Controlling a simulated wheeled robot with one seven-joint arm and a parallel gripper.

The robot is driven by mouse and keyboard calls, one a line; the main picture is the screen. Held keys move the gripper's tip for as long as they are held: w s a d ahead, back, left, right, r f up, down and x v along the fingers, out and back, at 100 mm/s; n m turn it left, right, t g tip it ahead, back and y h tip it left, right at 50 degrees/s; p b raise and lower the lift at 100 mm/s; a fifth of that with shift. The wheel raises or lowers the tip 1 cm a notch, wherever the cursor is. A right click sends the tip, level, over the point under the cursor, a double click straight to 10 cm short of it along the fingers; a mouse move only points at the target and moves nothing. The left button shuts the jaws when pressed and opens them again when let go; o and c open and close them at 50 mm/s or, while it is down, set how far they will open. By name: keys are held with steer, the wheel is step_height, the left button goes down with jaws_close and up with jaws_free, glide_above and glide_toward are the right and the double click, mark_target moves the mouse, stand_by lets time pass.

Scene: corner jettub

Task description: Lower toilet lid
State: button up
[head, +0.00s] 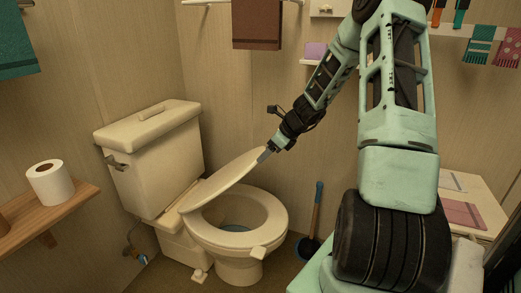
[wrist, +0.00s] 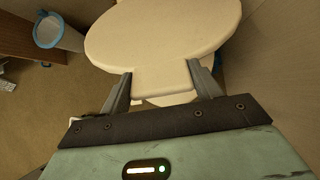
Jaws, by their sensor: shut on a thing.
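The toilet (head: 240,223) stands in the corner with its cream tank (head: 153,150) against the wall. Its lid (head: 226,178) is partly raised, tilted at a low angle above the open bowl. My gripper (head: 266,154) is at the raised front edge of the lid. In the wrist view, the two fingers of my gripper (wrist: 159,85) are on either side of the narrow tab at the front of the lid (wrist: 165,32), shut on it. The seat and bowl opening show beneath the lid in the head view. Most of the bowl is hidden in the wrist view.
A wooden shelf (head: 72,213) with a toilet roll (head: 50,183) is at the left. A blue-rimmed bin (wrist: 48,31) shows in the wrist view.

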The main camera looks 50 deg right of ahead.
steer(key=shift+s+f, duration=0.15)
steer(key=shift+f, duration=0.05)
steer(key=o, duration=1.4)
steer(key=shift+r, duration=0.1)
steer(key=p+v, duration=0.4)
steer(key=v, duration=1.3)
steer(key=shift+r, duration=0.1)
